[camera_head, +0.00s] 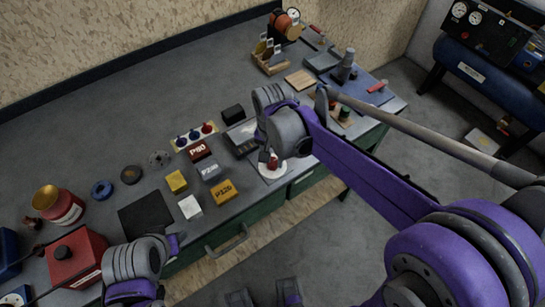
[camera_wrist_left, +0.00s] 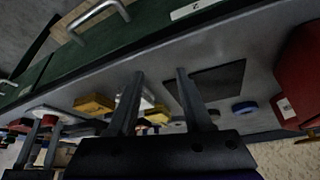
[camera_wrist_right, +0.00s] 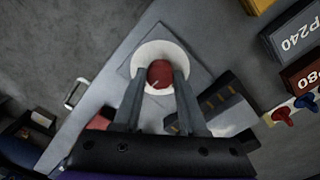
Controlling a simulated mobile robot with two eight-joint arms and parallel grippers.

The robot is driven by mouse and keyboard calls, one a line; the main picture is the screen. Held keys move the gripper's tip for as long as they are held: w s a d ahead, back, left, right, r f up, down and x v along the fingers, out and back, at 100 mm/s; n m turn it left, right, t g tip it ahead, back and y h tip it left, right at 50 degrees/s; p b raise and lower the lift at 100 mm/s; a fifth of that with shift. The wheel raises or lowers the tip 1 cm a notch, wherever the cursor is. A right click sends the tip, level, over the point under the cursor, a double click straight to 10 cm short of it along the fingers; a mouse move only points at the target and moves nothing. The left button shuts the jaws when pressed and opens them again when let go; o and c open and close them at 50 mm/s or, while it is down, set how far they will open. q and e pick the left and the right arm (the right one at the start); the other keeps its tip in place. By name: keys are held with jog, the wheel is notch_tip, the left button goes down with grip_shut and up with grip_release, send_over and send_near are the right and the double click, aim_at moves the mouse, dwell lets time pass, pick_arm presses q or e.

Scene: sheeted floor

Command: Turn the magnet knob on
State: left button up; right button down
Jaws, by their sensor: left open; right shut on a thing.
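The magnet knob (camera_wrist_right: 160,72) is red with a small pale mark and sits on a round white disc (camera_wrist_right: 146,56) on a grey plate. It also shows in the head view (camera_head: 273,162) near the table's front edge. My right gripper (camera_wrist_right: 159,78) points down at the disc and is shut on the knob, one finger on each side. In the head view my right gripper (camera_head: 268,153) partly hides the knob. My left gripper (camera_wrist_left: 158,74) is open and empty, over the front part of the table near a dark square mat (camera_wrist_left: 217,80).
A red canister (camera_head: 76,257) is near my left arm. Green drawers with a handle (camera_head: 228,241) are below the edge.

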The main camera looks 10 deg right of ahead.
aim_at(273, 162)
dwell(0.4)
jog(key=shift+c, duration=2.2)
grip_release()
pick_arm(q)
jog(key=shift+w+r+p, duration=0.15)
jog(key=shift+r+p, duration=0.3)
jog(key=shift+r, duration=0.05)
pick_arm(e)
notch_tip(273, 162, up, 11)
pick_arm(q)
jog(key=shift+w+r+p, duration=0.1)
jog(key=shift+r+p, duration=0.35)
jog(key=shift+r, duration=0.1)
jog(key=shift+w+r, duration=0.15)
jog(key=shift+r, duration=0.15)
pick_arm(e)
jog(key=s+d+f+n+t, duration=0.2)
jog(key=s+d+f+n, duration=0.1)
jog(key=s, duration=0.4)
jog(key=s+d+f+n+t, duration=0.3)
jog(key=s+f, duration=0.3)
jog(key=s, duration=0.1)
jog(key=shift+s+d, duration=0.15)
jog(key=shift+d, duration=0.25)
